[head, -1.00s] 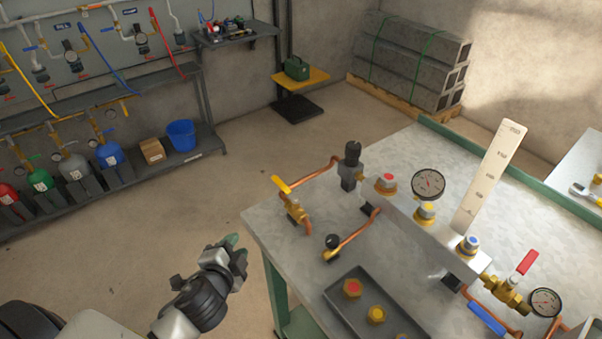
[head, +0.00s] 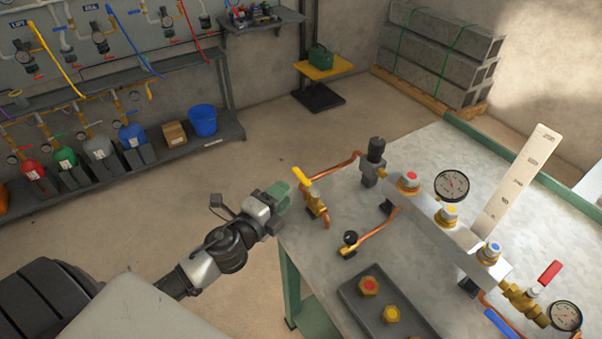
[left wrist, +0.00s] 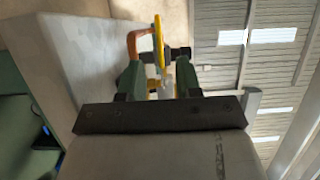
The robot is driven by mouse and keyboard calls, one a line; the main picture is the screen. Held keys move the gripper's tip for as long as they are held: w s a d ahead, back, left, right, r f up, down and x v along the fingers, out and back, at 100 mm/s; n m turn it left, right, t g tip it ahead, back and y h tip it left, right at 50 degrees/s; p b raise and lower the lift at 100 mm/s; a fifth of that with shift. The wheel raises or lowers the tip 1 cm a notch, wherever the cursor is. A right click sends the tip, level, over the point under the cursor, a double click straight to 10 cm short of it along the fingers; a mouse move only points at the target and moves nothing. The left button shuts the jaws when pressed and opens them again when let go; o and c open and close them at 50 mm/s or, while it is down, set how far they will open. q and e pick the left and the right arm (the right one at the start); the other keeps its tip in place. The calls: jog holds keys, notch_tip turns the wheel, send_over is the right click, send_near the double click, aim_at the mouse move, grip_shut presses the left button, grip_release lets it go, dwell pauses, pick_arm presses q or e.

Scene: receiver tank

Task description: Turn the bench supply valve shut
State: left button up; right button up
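The valve with the yellow lever (head: 316,203), which looks like the bench supply valve, stands at the left edge of the grey bench. It has a brass body, and a copper pipe runs from it. My left gripper (head: 284,194) is just left of it, its green fingers close to the lever. In the left wrist view the two green fingers (left wrist: 158,76) are apart. The yellow lever (left wrist: 158,42) shows beyond and between them, seen edge-on. I cannot tell whether a finger touches it. My right gripper is not in view.
A shelf with gas bottles (head: 100,150) stands far left. Floor between is clear.

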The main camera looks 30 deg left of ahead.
aim_at(299, 178)
pick_arm(q)
jog(key=w, duration=0.5)
jog(key=w+d+p, duration=0.1)
jog(key=w, duration=0.1)
jog(key=shift+w+f, duration=0.1)
jog(key=shift+w, duration=0.3)
grip_shut()
